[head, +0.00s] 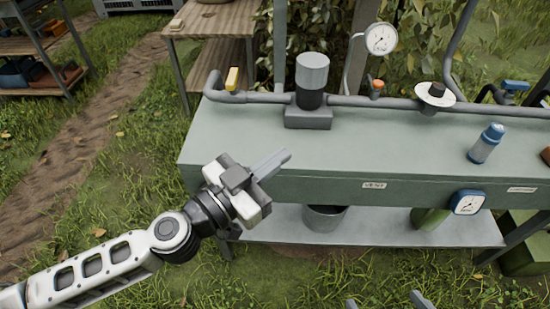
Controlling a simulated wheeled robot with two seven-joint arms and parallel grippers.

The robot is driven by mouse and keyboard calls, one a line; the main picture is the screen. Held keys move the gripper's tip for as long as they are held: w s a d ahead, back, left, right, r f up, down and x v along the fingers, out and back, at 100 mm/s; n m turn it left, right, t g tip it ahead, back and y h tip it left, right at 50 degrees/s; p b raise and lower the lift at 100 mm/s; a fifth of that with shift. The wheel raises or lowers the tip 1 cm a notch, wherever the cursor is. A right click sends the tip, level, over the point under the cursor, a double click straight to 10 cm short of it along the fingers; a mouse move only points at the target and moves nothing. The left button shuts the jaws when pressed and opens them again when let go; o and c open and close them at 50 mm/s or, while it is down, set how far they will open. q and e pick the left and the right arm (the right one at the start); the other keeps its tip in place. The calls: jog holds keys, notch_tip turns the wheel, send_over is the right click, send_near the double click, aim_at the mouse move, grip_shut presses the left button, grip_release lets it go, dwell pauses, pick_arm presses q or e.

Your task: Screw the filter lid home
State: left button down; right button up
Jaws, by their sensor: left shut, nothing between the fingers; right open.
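The filter stands upright on the green bench (225,140), with a black body (311,98) on a grey square base. A light grey cylindrical lid (312,72) sits on top of the body and looks level; its threads cannot be seen. My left gripper (284,157) is shut and empty, over the bench's front left part, in front of the filter and apart from it. My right gripper (387,302) shows only as two spread fingertips at the bottom edge; it is open, with nothing seen between them.
A pipe (385,102) with a yellow-handled valve (232,78) runs along the bench's back. A pressure gauge (381,39) stands behind. A bucket (324,218) sits on the lower shelf. The bench's middle front is clear.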

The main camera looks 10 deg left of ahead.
jog(key=x, duration=0.9)
jog(key=shift+a+r, duration=0.25)
jog(key=shift+r, duration=0.05)
jog(key=shift+w, duration=0.1)
dwell(0.4)
pick_arm(q)
jog(key=s+a+f+n+g+y, duration=0.2)
jog(key=s+a+f+n+y, duration=0.1)
jog(key=f, duration=0.6)
jog(key=s+a+f+n+g+y, duration=0.2)
jog(key=s+a+f+n+y, duration=0.2)
jog(key=f, duration=0.5)
jog(key=shift+s+a+f+y, duration=0.15)
jog(key=shift+s+a+y, duration=0.8)
jog(key=shift+s, duration=0.5)
